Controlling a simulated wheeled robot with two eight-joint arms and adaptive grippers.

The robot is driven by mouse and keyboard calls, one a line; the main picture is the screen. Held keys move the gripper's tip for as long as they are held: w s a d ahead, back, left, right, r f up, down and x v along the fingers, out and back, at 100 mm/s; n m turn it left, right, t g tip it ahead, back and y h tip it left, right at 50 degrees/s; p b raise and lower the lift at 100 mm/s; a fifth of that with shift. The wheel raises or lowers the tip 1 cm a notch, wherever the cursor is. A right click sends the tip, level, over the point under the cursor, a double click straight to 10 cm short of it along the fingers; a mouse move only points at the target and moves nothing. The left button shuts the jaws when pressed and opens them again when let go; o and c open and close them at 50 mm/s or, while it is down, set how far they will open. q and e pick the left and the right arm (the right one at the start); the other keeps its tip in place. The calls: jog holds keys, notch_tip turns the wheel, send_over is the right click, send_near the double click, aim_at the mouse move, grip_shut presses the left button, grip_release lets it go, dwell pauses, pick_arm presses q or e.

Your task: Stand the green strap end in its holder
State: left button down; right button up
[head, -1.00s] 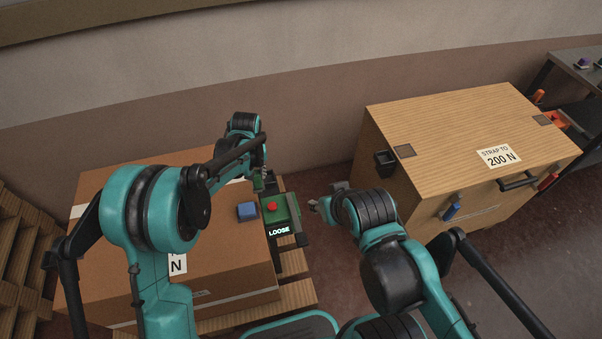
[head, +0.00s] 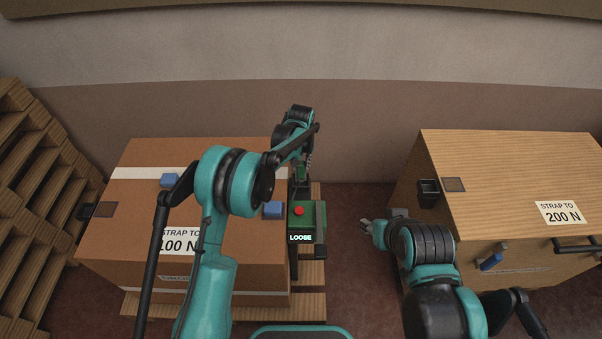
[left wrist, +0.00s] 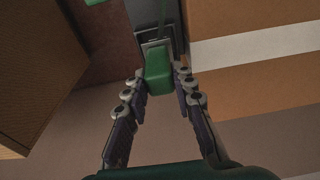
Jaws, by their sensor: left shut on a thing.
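My left gripper (left wrist: 163,95) is shut on the green strap end (left wrist: 158,73), which sits between its fingertips in the left wrist view. A grey metal bracket (left wrist: 153,45) shows just beyond the strap end; I cannot tell whether they touch. In the head view the left gripper (head: 302,180) is low at the right edge of the cardboard box, just behind a green unit (head: 318,216) with a red button and a lit "LOOSE" sign. A black open-topped cup (head: 429,188), possibly a holder, is on the wooden crate's left side. My right gripper (head: 369,230) is beside that crate; its fingers are too small to judge.
The cardboard box (head: 130,240) stands on a pallet, with blue pieces (head: 273,210) on top. The wooden crate (head: 500,170) stands at the right. Stacked pallets (head: 40,170) are at the far left. Floor (head: 345,275) shows between box and crate.

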aim_at(301, 171)
pick_arm(q)
notch_tip(301, 171, down, 4)
jog(key=shift+w+f+b, duration=0.1)
jog(key=shift+b, duration=0.8)
jog(key=c, duration=1.3)
grip_release()
jog(key=shift+o, duration=0.2)
